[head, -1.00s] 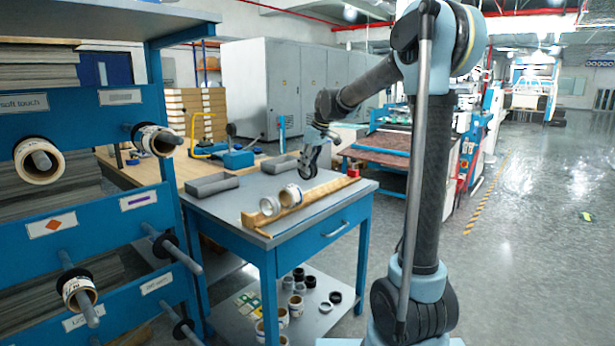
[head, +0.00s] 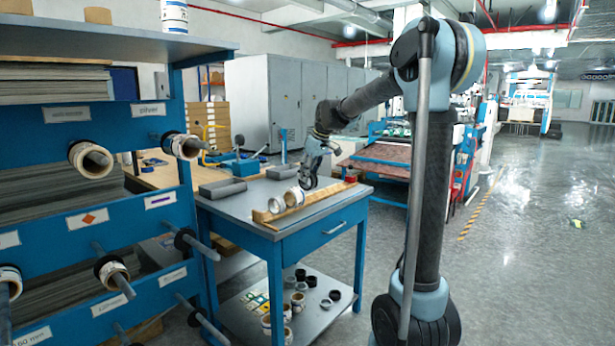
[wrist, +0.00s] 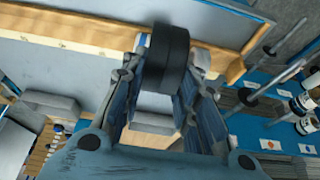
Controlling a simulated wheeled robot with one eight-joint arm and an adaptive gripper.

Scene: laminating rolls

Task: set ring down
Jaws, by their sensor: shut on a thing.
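A black ring (wrist: 166,58) is held between the fingers of my gripper (wrist: 165,75) in the wrist view. In the head view my gripper (head: 310,177) hangs just above the blue worktable (head: 238,207), close behind the right roll in the wooden trough (head: 318,199). The ring is small and dark there, and its edge blends with the fingers. Whether it touches the table or trough cannot be told.
Two pale rolls (head: 276,205) lie in the trough's left part. A red block (head: 350,179) is at its right end. Grey trays (head: 222,188) stand behind. A blue rack (head: 88,203) with protruding rods is on the left. Several rolls and black rings are on the lower shelf (head: 252,297).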

